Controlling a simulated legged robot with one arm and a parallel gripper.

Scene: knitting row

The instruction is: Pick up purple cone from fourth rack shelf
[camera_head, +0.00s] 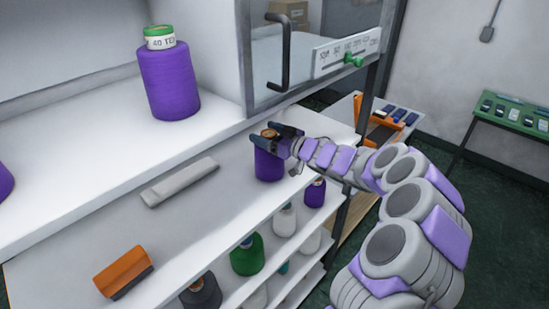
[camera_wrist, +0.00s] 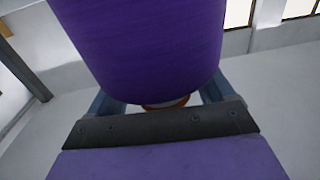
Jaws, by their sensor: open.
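A purple cone (camera_head: 268,166) with a brown core tip stands upright on the white shelf below the top one, near the rack's right end. My open gripper (camera_head: 274,135) is at its top, the dark blue fingers on either side of the tip. In the wrist view the cone (camera_wrist: 145,45) fills the upper middle, and the gripper's fingers (camera_wrist: 160,104) show on both sides of its narrow end. I cannot tell whether the fingers touch it.
A larger purple cone (camera_head: 169,80) with a green and white label stands on the top shelf. A grey bar (camera_head: 180,182) and an orange block (camera_head: 122,271) lie left on the cone's shelf. Lower shelves hold a green cone (camera_head: 247,255) and others. A glass-fronted frame (camera_head: 246,60) rises behind.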

